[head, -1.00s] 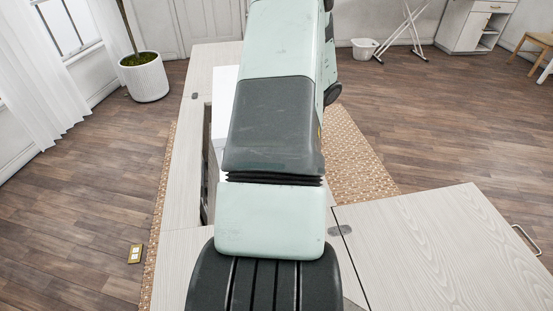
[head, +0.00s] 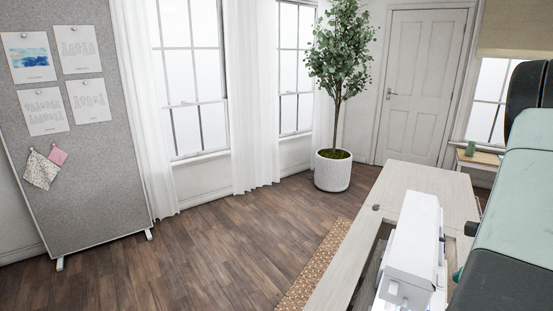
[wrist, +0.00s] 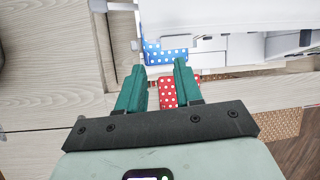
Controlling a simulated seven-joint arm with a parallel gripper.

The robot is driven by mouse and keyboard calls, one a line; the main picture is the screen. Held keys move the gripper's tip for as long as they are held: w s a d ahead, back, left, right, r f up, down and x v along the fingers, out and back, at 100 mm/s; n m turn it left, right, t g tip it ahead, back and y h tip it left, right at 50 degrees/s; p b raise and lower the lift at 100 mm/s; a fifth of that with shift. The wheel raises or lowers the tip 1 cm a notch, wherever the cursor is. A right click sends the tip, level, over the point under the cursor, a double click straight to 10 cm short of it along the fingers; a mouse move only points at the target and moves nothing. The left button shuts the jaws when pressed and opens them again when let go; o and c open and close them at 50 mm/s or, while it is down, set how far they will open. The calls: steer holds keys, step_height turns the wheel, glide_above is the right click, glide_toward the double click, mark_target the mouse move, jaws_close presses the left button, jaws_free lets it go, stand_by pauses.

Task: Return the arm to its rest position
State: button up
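The blue dotted square (wrist: 165,57) lies in the wrist view just beyond my fingertips, against the white sewing machine (wrist: 215,50); its far part is cut off by the machine. A red dotted piece (wrist: 166,95) shows nearer, between my fingers and partly hidden by the right one. My gripper (wrist: 159,66) has two green fingers spread apart, with nothing clamped between them. I cannot tell whether the fingertips touch the blue square. The presser foot is not clearly visible. In the head view the sewing machine (head: 415,240) shows at the lower right; both dotted pieces are out of that view.
The pale wooden cabinet top (head: 420,178) surrounds the machine, with an opening on its left side. A potted tree (head: 332,170) stands by the windows. A grey pinboard (head: 75,180) stands at the left. The wooden floor between them is clear.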

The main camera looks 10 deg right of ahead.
steer(key=w+a+r+n, duration=0.2)
steer(key=a+r+n, duration=0.2)
steer(key=a+r, duration=0.3)
steer(key=w+a+r+n+g, duration=0.1)
steer(key=w+a+r+n, duration=0.2)
steer(key=a+r, duration=0.45)
steer(key=w+a+r+n, duration=0.2)
steer(key=a+r+n, duration=0.25)
steer(key=a, duration=0.45)
steer(key=s+a+r+n+t+h, duration=0.1)
steer(key=s+a+r+n, duration=0.2)
steer(key=s+a+n, duration=0.4)
steer(key=s+a+r+n+t+h, duration=0.1)
steer(key=s+a+r+n+h, duration=0.1)
steer(key=s+a+r+n, duration=0.2)
steer(key=s+a+n, duration=0.3)
steer(key=a+n, duration=0.1)
steer(key=a, duration=0.2)
steer(key=shift+s+r, duration=0.2)
